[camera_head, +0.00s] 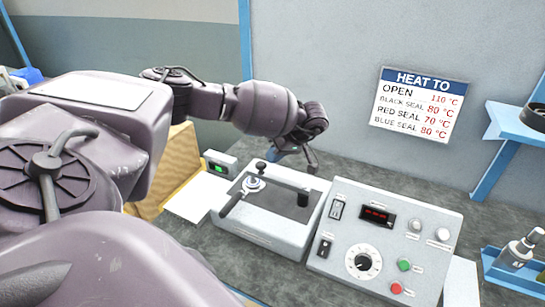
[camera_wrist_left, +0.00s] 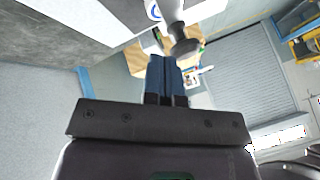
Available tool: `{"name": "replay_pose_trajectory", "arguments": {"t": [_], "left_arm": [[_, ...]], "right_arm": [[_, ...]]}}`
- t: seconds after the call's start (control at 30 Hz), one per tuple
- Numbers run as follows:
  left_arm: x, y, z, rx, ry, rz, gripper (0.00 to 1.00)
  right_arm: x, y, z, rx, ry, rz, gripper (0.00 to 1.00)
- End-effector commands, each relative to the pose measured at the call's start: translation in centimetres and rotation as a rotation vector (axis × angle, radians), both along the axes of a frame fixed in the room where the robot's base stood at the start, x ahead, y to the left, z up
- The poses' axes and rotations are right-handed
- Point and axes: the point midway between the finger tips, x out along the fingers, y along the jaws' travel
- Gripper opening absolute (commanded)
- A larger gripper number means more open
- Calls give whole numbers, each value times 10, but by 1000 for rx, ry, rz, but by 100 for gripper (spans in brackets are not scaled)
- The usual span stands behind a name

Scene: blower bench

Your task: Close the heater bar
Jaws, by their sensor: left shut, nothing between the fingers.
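The grey sealer unit (camera_head: 265,215) stands on the bench in the middle of the head view. A dark-handled lever (camera_head: 236,198) with a round metal pivot lies across its left side. A light bar (camera_head: 278,179) runs along its back, with a black knob (camera_head: 261,166) near the left end and a black post (camera_head: 303,198) at the right. I cannot tell for certain which part is the heater bar. My left gripper (camera_head: 281,154) is above the unit's back edge. Its blue fingers are together and empty in the wrist view (camera_wrist_left: 164,62). My right gripper is out of view.
A control box (camera_head: 385,235) with a dial, display and buttons stands right of the unit. A small box with a green light (camera_head: 220,163) is at its back left. A wall sign (camera_head: 419,104) lists temperatures. A blue tray with a bottle (camera_head: 517,250) is far right.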

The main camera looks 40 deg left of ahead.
Motion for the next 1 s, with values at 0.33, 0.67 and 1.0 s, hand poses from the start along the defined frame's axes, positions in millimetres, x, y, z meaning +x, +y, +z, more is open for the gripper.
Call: {"name": "replay_pose_trajectory", "arguments": {"t": [0.33, 0.67, 1.0], "left_arm": [[21, -32, 49, 0, -3, -3, 0], [31, -50, 76, 1, -1, -1, 0], [32, -51, 78, 1, -1, -1, 0]], "right_arm": [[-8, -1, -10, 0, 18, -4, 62], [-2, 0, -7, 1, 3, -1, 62], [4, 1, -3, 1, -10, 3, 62]]}}
